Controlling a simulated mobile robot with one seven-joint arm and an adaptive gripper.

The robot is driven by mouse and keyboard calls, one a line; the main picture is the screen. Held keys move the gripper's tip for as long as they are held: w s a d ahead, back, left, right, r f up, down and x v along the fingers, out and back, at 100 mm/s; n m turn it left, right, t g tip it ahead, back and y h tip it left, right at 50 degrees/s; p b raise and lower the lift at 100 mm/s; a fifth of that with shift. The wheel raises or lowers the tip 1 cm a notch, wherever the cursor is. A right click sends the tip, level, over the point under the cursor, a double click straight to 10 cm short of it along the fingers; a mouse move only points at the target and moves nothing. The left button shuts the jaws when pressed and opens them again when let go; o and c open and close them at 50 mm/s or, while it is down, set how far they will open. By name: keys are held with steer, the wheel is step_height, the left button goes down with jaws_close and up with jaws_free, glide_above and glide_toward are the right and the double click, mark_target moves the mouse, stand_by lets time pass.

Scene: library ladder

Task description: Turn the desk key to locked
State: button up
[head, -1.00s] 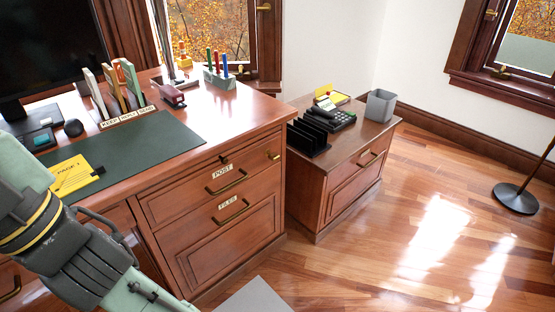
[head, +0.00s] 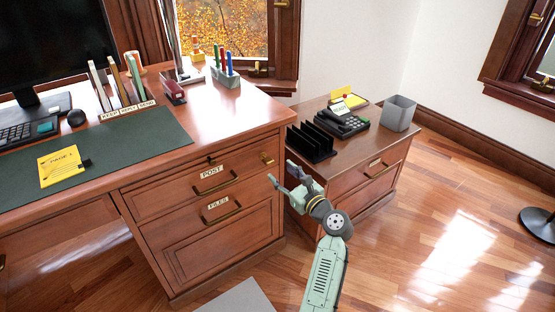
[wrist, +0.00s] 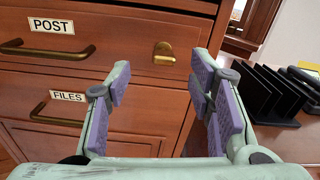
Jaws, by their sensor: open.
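The brass desk key (head: 267,159) sits in its lock at the right end of the POST drawer (head: 205,186) front. In the wrist view the key (wrist: 164,58) shows ahead between my fingers, near the top of the frame; I cannot tell for sure how it is turned. My gripper (head: 282,174) is open and empty, in front of the desk's right side, just below and right of the key in the head view. In the wrist view the purple-padded fingers (wrist: 160,82) stand wide apart, and neither touches the key.
Below is the FILES drawer (head: 218,212) with a brass handle. To the right, a low cabinet (head: 352,185) carries a black file rack (head: 312,142), a phone (head: 343,123) and a grey bin (head: 399,113). Floor to the right is mostly clear.

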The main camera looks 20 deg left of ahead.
mark_target(271, 164)
steer(key=shift+m, duration=0.7)
steer(key=x, duration=0.6)
steer(key=f+x, duration=0.1)
steer(key=x, duration=0.3)
steer(key=shift+w+d+f, duration=0.15)
steer(key=shift+w+d, duration=0.15)
jaws_close()
